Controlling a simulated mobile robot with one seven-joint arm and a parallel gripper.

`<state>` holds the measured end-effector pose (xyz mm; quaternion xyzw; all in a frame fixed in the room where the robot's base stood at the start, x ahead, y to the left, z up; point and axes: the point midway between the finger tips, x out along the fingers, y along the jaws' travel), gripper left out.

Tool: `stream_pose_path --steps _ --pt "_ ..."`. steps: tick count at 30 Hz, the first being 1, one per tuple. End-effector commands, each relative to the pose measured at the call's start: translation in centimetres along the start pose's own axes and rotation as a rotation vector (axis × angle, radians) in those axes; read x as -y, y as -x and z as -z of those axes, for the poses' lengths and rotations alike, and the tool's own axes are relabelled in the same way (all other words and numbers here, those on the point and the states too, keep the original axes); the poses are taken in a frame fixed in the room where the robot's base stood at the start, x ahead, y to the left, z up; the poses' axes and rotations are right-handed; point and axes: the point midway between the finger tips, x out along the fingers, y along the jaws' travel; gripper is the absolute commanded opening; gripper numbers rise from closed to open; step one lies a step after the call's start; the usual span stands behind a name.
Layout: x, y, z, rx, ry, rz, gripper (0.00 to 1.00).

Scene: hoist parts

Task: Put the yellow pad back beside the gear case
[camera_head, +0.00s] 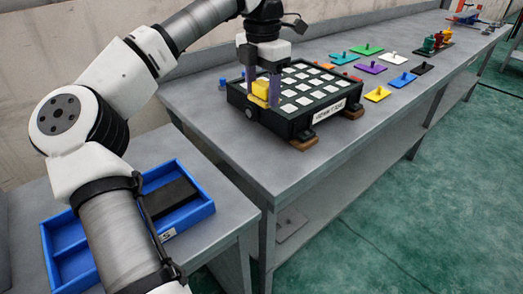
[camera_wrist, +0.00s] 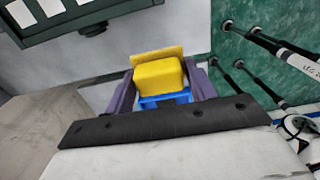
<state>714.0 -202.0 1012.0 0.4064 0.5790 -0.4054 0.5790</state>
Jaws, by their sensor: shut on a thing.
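My gripper (camera_head: 267,90), with purple fingers, is shut on a yellow block with a flat yellow plate, which I take as the yellow pad (camera_wrist: 158,75). In the head view the pad (camera_head: 260,89) appears in front of the left edge of a black case (camera_head: 290,128) with rows of white squares. I cannot tell whether it touches the case. A flat yellow plate with a knob (camera_head: 377,94) lies on the bench to the right.
Several coloured knobbed plates, such as a green one (camera_head: 367,49) and a blue one (camera_head: 402,80), lie behind the case. Red and green parts (camera_head: 433,43) stand farther back. A blue tray (camera_head: 205,208) is on the lower table.

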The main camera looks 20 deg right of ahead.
Motion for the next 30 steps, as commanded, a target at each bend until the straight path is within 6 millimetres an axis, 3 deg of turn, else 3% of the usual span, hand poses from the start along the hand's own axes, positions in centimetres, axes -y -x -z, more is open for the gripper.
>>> stream_pose_path --steps 1,6,12,20,26,30 --pt "0.0 -1.7 0.1 -0.001 -0.002 0.003 0.31" --pt "0.0 -6.2 0.1 -0.001 -0.002 0.004 0.31" --pt "0.1 -10.1 0.0 0.001 -0.001 0.002 0.31" --pt "0.0 -12.1 0.0 0.001 0.0 0.001 0.31" --pt "0.1 -15.0 0.0 0.001 0.0 0.003 0.31" --pt "0.1 -15.4 0.0 0.002 0.0 -0.001 0.31"
